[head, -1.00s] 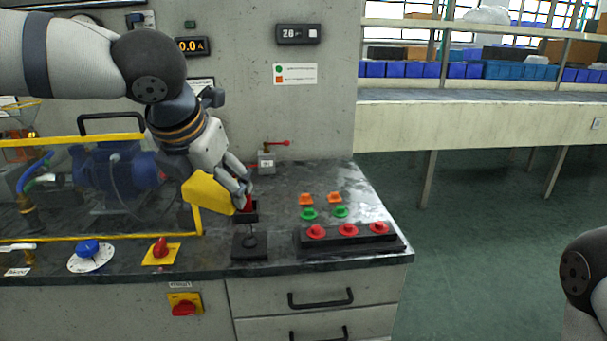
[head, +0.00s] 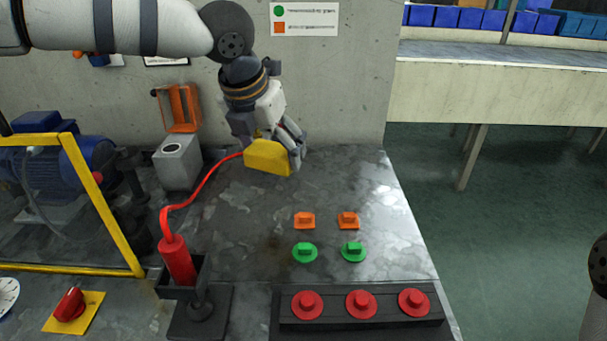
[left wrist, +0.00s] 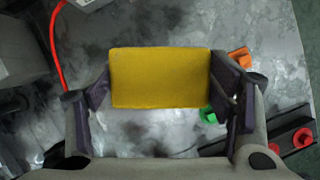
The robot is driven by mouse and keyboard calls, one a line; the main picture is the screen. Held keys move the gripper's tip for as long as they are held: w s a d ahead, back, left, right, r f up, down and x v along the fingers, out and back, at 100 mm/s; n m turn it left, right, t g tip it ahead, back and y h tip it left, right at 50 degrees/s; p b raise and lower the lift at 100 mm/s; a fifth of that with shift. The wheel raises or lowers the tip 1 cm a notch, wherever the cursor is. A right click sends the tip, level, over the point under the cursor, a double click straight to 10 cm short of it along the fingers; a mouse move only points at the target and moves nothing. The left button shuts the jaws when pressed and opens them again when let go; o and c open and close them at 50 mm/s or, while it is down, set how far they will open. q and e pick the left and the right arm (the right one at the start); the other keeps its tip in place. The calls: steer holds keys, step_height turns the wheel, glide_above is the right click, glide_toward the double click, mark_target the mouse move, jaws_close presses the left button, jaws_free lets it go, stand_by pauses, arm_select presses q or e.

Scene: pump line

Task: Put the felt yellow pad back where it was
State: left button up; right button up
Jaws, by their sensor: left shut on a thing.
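The yellow felt pad (head: 267,157) is a small block held in my left gripper (head: 276,148), over the back part of the bench top. In the left wrist view the pad (left wrist: 160,78) sits between the two fingers of my left gripper (left wrist: 160,90), which are shut on its ends. I cannot tell whether the pad touches the bench. No marked place for the pad shows clearly. My right gripper is out of view.
Orange pieces (head: 304,220) and green pieces (head: 304,253) lie on the bench (head: 385,210). A black strip (head: 330,318) holds red knobs. A red-handled tool (head: 177,259) with a red cable stands in a holder at left. A grey box (head: 178,163) has an open orange lid.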

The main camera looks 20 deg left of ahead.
arm_select(q)
steer(key=w+d+f, duration=0.1)
steer(key=w+f, duration=0.1)
steer(key=w+f+b, duration=0.1)
steer(key=w+f, duration=0.1)
steer(key=f, duration=0.1)
steer(key=w+d+f, duration=0.1)
steer(key=w+f, duration=0.1)
steer(key=w, duration=0.1)
steer(key=shift+w+d+f, duration=0.1)
steer(key=shift+d+f, duration=0.05)
steer(key=shift+d, duration=0.15)
steer(key=shift+s+x, duration=0.15)
steer(key=shift+x, duration=0.7)
steer(key=shift+s+x, duration=0.2)
steer(key=shift+x, duration=0.7)
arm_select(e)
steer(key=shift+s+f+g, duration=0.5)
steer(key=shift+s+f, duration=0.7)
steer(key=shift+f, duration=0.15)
arm_select(q)
steer(key=shift+f, duration=0.2)
steer(key=o, duration=1)
steer(key=shift+f, duration=0.1)
steer(key=p+v, duration=0.1)
steer(key=v, duration=1.1)
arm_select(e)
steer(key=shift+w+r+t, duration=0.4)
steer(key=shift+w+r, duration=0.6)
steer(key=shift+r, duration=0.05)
